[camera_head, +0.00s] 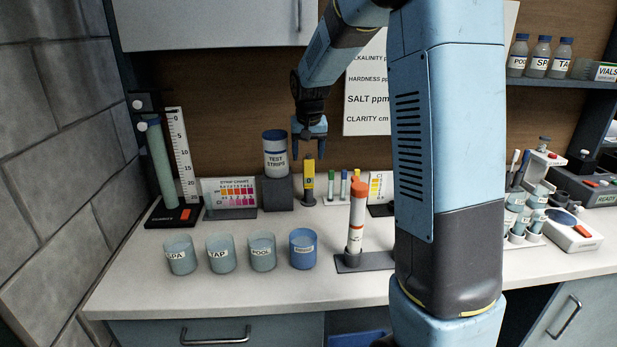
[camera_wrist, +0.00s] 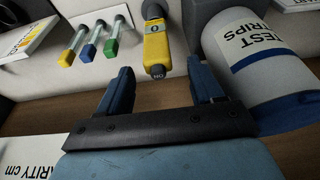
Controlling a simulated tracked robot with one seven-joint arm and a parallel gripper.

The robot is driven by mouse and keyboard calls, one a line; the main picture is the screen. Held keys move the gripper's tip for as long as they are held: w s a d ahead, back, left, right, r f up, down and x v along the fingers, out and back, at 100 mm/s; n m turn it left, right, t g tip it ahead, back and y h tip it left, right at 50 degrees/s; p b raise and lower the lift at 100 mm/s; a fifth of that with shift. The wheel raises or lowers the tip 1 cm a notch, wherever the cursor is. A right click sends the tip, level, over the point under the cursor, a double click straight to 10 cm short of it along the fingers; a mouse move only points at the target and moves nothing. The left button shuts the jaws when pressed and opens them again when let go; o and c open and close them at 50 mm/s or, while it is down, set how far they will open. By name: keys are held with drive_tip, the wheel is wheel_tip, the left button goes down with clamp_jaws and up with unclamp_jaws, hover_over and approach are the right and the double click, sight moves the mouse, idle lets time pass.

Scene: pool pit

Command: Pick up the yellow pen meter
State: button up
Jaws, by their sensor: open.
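The yellow pen meter (camera_head: 309,181) stands upright in a small dark holder at the back of the counter, right of the test strips tub. It also shows in the wrist view (camera_wrist: 157,46), with its dark cap end toward my gripper. My gripper (camera_head: 309,146) is above the meter and points down, its jaws open. In the wrist view the two blue fingers (camera_wrist: 157,75) are apart, with the meter's cap end showing between and beyond their tips. Nothing is held. The meter's lower end is hidden by its holder.
The test strips tub (camera_head: 275,154) stands on a grey block close to the left of my gripper. Several small colour-capped tubes (camera_head: 343,183) are just right of the meter. An orange-topped tube (camera_head: 356,215) and several cups (camera_head: 263,252) stand nearer the front.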

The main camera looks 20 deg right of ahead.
drive_tip(key=shift+x, duration=2.8)
drive_tip(key=shift+s+d, duration=0.1)
drive_tip(key=c, duration=1.1)
wheel_tip(320, 180, up, 10)
